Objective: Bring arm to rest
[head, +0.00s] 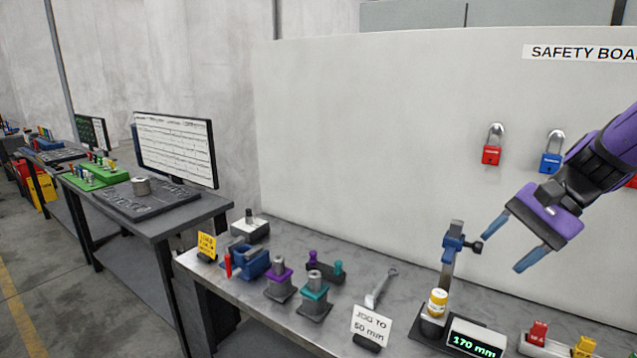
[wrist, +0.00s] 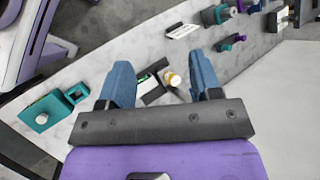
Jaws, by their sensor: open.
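My gripper (head: 508,242) is at the right of the head view, on my purple and black arm, raised above the bench in front of the white board. Its two blue fingers are apart with nothing between them. In the wrist view my gripper (wrist: 166,88) also shows open, with the bench below it. A height gauge (head: 449,262) with a blue slider stands below and left of the fingers.
Red and blue padlocks (head: 491,154) hang on the board (head: 380,130). Air around the gripper's left side is clear.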

